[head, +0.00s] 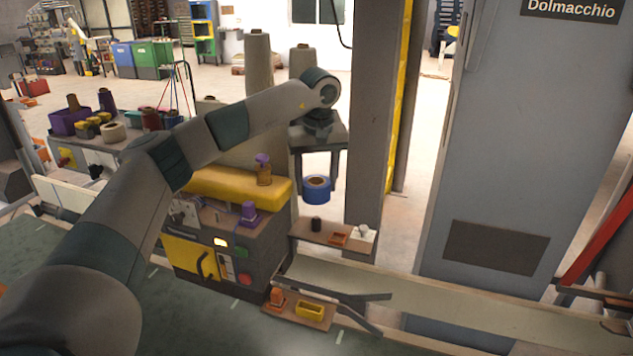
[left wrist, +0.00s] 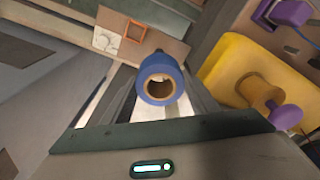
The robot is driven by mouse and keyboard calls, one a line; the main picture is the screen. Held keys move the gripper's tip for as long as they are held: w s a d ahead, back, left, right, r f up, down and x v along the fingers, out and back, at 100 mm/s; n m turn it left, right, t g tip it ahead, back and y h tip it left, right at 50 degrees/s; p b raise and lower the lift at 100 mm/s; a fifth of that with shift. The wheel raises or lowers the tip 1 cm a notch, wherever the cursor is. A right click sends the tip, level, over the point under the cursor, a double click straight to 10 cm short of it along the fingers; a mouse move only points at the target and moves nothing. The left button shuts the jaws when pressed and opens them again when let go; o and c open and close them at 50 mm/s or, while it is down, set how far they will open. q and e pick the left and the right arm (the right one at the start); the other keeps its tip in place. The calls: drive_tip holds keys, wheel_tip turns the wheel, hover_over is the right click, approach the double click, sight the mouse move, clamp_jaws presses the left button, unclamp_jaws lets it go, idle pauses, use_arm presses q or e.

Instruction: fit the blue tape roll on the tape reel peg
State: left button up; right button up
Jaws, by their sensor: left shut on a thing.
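The blue tape roll (head: 317,190) has a tan core and hangs between the fingertips of my left gripper (head: 318,179), which is shut on it. In the left wrist view the roll (left wrist: 160,79) shows its open core facing the camera. A short black upright cylinder (head: 316,224), which looks like the tape reel peg, stands on a small brown shelf below the roll. The roll is above it and apart from it. In the left wrist view the roll hides most of that spot. My right gripper is not in view.
The brown shelf (head: 304,233) also holds an orange square tray (head: 338,239) and a white block (head: 363,237). A yellow-topped machine (head: 215,184) with a tan, purple-topped spool (head: 264,170) stands left of the roll. A grey post (head: 370,150) rises close on the right.

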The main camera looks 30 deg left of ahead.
sight(316, 217)
use_arm(q)
drive_tip(key=shift+f, duration=0.15)
drive_tip(key=shift+f+b, duration=0.75)
drive_tip(key=shift+f, duration=0.2)
drive_tip(key=shift+f+b, duration=0.8)
drive_tip(key=shift+f, duration=0.65)
drive_tip(key=shift+f, duration=0.2)
drive_tip(key=shift+f+b, duration=0.65)
drive_tip(key=shift+f, duration=0.25)
drive_tip(key=shift+f+b, duration=0.45)
drive_tip(key=shift+f, duration=0.35)
